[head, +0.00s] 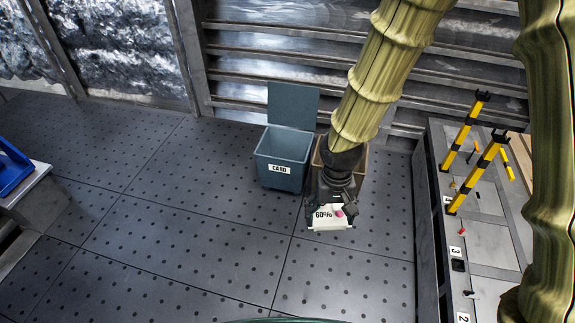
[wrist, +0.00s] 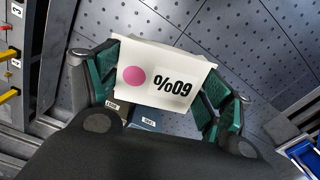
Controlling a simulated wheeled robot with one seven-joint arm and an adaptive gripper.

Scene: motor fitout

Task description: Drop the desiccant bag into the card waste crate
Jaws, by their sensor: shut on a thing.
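The crate (wrist: 148,118) is partly hidden behind my gripper in the wrist view.
A brown crate (head: 361,165) stands right of the card crate, mostly hidden by my arm. A grey bench (head: 432,200) with yellow-black posts (head: 477,170) and numbered labels is at the right. A blue tray (head: 12,170) is on a table at the left. The dotted floor (head: 180,210) is clear.

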